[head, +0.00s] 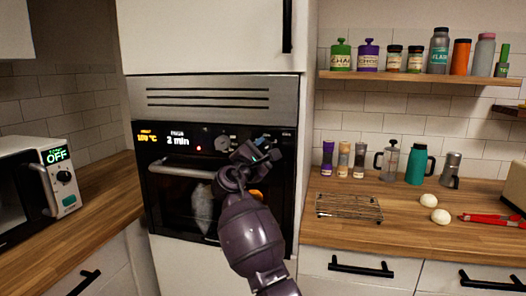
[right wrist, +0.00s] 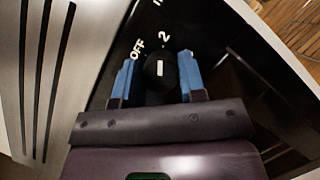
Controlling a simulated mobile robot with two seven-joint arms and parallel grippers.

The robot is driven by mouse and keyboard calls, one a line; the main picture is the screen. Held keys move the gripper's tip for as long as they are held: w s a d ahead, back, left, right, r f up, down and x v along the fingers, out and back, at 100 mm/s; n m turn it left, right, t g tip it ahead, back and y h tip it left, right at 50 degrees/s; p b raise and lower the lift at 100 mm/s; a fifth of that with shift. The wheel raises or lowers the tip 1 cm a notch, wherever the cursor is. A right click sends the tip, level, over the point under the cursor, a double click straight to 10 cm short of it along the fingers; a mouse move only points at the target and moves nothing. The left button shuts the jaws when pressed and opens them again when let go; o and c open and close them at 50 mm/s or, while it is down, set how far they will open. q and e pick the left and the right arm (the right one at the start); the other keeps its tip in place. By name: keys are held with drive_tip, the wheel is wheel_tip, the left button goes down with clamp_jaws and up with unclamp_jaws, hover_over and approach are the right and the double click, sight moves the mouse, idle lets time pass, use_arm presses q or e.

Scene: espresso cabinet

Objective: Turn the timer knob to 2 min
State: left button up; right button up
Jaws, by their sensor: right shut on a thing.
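The timer knob is black and round with a white mark (right wrist: 159,69). In the right wrist view it sits between the blue finger pads of my right gripper (right wrist: 158,76). The printed words "OFF" and "2" lie just above it, and the white mark points up, roughly towards the "2". In the head view my right gripper (head: 262,150) is at the right part of the black oven panel and hides the knob. The oven display (head: 178,140) seems to read "2 min". My right gripper is shut on the knob. My left gripper is not in view.
A second dial (head: 222,144) is left of my gripper on the oven panel. The oven door handle (head: 185,171) runs below. A microwave (head: 50,180) stands at the left. A wire rack (head: 348,206) lies on the right counter.

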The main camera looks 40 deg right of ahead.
drive_tip(key=shift+f, duration=0.1)
idle(0.4)
drive_tip(key=o, duration=0.9)
drive_tip(key=v, duration=1.1)
drive_tip(key=shift+w, duration=0.1)
drive_tip(key=shift+m, duration=0.3)
